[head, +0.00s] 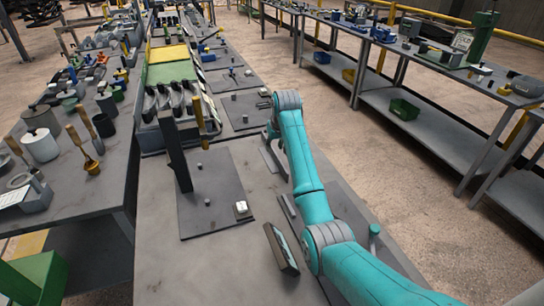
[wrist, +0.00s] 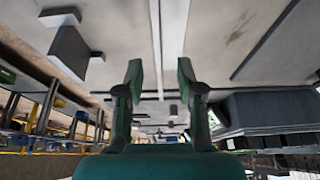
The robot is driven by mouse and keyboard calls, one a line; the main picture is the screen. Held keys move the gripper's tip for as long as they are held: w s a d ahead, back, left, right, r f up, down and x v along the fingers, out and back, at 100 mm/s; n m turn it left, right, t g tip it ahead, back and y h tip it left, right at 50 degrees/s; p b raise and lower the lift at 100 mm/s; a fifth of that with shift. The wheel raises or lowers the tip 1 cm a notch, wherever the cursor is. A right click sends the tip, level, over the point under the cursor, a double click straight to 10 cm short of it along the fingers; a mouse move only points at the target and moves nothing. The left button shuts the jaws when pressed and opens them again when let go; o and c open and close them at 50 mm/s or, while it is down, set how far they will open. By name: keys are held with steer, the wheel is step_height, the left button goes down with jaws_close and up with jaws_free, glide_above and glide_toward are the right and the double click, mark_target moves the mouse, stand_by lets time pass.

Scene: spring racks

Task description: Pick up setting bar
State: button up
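My gripper (wrist: 160,76) is open in the wrist view, its two green fingers apart with nothing held between them. In the head view my teal arm hides most of it. No part is clearly identifiable as the setting bar. A tall dark upright bar (head: 174,150) stands on a plate at left.
A dark base plate (head: 212,205) with small pegs and a white block (head: 241,209) lies on the bench. A tilted dark panel (head: 282,248) is near my arm. A rack with curved springs (head: 178,98) stands behind. Side benches hold tools and a green bin (head: 404,109).

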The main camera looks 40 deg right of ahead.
mark_target(274, 151)
steer(key=x, duration=0.4)
steer(key=shift+d+f, duration=0.15)
steer(key=shift+f, duration=0.25)
jaws_close()
steer(key=shift+w+r, duration=0.1)
